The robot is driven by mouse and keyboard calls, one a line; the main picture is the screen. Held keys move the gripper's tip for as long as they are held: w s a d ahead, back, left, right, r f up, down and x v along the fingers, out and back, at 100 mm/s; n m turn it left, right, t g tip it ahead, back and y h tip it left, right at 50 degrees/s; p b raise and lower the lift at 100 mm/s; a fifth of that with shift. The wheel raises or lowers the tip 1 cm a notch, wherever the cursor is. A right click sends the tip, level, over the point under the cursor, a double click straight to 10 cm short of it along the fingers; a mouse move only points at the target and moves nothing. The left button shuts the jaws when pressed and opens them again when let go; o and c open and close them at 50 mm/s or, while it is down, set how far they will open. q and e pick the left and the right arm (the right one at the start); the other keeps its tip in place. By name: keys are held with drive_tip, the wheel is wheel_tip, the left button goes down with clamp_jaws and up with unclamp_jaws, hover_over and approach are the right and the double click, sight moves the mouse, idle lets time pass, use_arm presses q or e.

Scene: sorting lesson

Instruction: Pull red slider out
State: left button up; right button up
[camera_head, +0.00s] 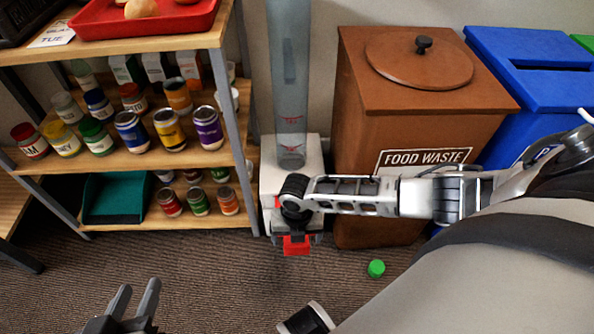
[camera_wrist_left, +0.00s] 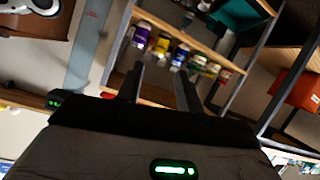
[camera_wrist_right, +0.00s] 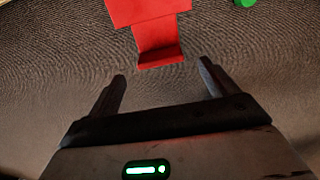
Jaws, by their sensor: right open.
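The red slider (camera_head: 296,246) sticks out at the front of a white dispenser base (camera_head: 268,200) under a tall clear tube (camera_head: 289,85). The right wrist view shows the slider's red plate and lip (camera_wrist_right: 158,40) just ahead of my right gripper (camera_wrist_right: 162,72). Its fingers are open, one to each side of the lip, with nothing visibly held. In the head view, my right wrist hides part of the base and slider, and the fingers are hard to make out. My left gripper (camera_head: 136,292) is open and empty at the lower left, away from the dispenser.
A shelf unit (camera_head: 190,42) with several jars and a teal bin (camera_head: 118,198) stands left of the dispenser. A brown food waste bin (camera_head: 365,90) and blue bin (camera_head: 535,70) stand right. A green cap (camera_head: 376,268) lies on the carpet. Floor in front is mostly clear.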

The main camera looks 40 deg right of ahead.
use_arm(q)
drive_tip(key=shift+s+a+f+g+y+p, duration=0.15)
drive_tip(key=shift+a+f+g+y+p, duration=0.2)
drive_tip(key=shift+f+g+p, duration=0.4)
drive_tip(key=shift+s+a+f+g+y+p, duration=0.1)
drive_tip(key=shift+a+f+g+y+p, duration=0.35)
drive_tip(key=shift+p, duration=0.6)
use_arm(e)
wheel_tip(320, 180, up, 11)
use_arm(q)
drive_tip(key=shift+d+f, duration=0.1)
drive_tip(key=shift+d, duration=0.05)
use_arm(e)
drive_tip(key=shift+f, duration=0.1)
